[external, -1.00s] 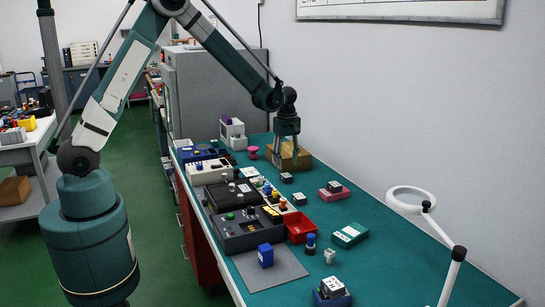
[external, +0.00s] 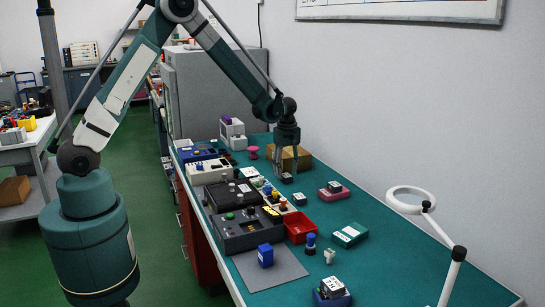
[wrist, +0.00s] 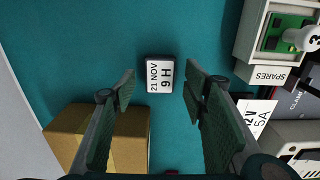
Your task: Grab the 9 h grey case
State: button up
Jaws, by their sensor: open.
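The small grey case (wrist: 159,74) lies on the green bench top, its white top label reading "21 NOV 9 H". In the wrist view it sits in the gap between my spread fingers, a little beyond the tips. My gripper (wrist: 160,82) is open and empty, pointing down. In the external view my gripper (external: 287,174) is low over the bench, and the case (external: 287,179) shows partly under the fingertips. Whether the fingers touch it I cannot tell.
A brown box (wrist: 66,135) stands close beside my left finger in the wrist view. Another small labelled case (external: 299,199) lies nearby. Bench beyond the case is clear.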

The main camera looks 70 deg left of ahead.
jog(key=shift+f, duration=1.2)
jog(key=c, duration=1)
